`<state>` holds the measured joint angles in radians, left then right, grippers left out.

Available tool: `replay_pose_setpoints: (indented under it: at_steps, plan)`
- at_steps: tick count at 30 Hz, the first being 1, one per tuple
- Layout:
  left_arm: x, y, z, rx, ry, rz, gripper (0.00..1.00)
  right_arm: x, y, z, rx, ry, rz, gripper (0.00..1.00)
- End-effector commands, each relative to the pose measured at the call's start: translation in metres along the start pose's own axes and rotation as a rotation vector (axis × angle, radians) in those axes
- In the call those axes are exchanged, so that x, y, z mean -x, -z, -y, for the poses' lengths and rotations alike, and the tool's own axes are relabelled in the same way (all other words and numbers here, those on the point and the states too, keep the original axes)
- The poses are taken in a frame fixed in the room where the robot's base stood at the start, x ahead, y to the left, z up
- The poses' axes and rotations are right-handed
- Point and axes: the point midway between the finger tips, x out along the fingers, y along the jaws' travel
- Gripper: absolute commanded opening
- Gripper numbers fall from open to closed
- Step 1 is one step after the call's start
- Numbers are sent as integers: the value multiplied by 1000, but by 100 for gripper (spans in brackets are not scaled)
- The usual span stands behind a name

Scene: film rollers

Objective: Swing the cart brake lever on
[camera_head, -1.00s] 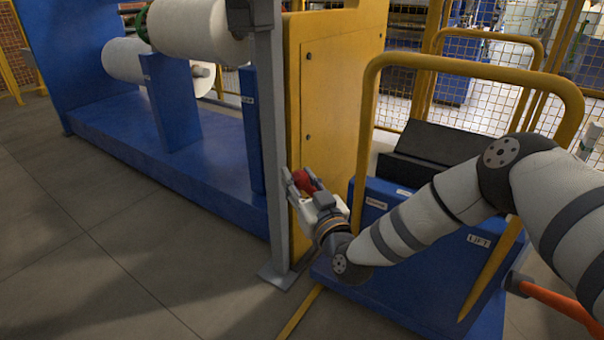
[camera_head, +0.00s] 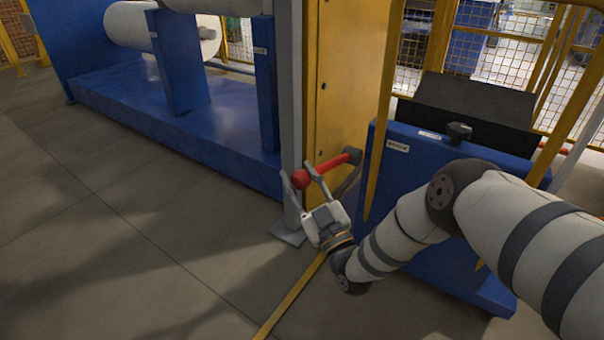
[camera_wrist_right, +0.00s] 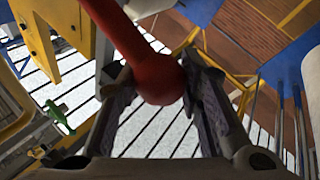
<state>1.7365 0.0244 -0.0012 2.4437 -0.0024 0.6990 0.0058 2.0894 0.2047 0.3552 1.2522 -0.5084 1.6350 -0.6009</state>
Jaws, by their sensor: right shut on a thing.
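The brake lever has a red handle (camera_head: 328,171) with a rounded end and a dark pivot end at the right. It sticks out to the left from beside the blue cart (camera_head: 412,150), sloping slightly down toward its free end. My right gripper (camera_head: 303,180) is shut on the red handle near its free end, reaching up from below. In the right wrist view the red handle (camera_wrist_right: 143,50) runs down from the top, its round end between the two fingers (camera_wrist_right: 160,95). The lever's mount is partly hidden. My left gripper is out of view.
A grey post (camera_head: 291,110) and a yellow cabinet (camera_head: 345,85) stand close behind the gripper. The cart's yellow rail (camera_head: 385,100) rises right of the lever. A blue machine base (camera_head: 170,140) with white rolls is at the left. The floor (camera_head: 120,240) in front is clear.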

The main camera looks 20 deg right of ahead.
Motion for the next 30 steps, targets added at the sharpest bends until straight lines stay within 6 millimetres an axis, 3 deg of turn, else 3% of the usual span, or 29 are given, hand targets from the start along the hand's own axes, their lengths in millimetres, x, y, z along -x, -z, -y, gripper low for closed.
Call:
replay_pose_setpoints:
  at_steps: [13, 14, 16, 26, 30]
  plan:
    - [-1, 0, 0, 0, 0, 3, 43, 6, -9, 5, -2, 9, 22, 0]
    - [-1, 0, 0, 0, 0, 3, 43, 7, -9, 5, -2, 10, 22, 38]
    - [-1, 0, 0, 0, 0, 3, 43, 7, -9, 5, -2, 10, 23, 54]
    - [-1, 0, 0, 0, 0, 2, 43, 7, -7, 3, 0, 5, 16, 54]
    - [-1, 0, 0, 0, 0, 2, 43, 31, -7, 2, -1, 6, 18, 54]
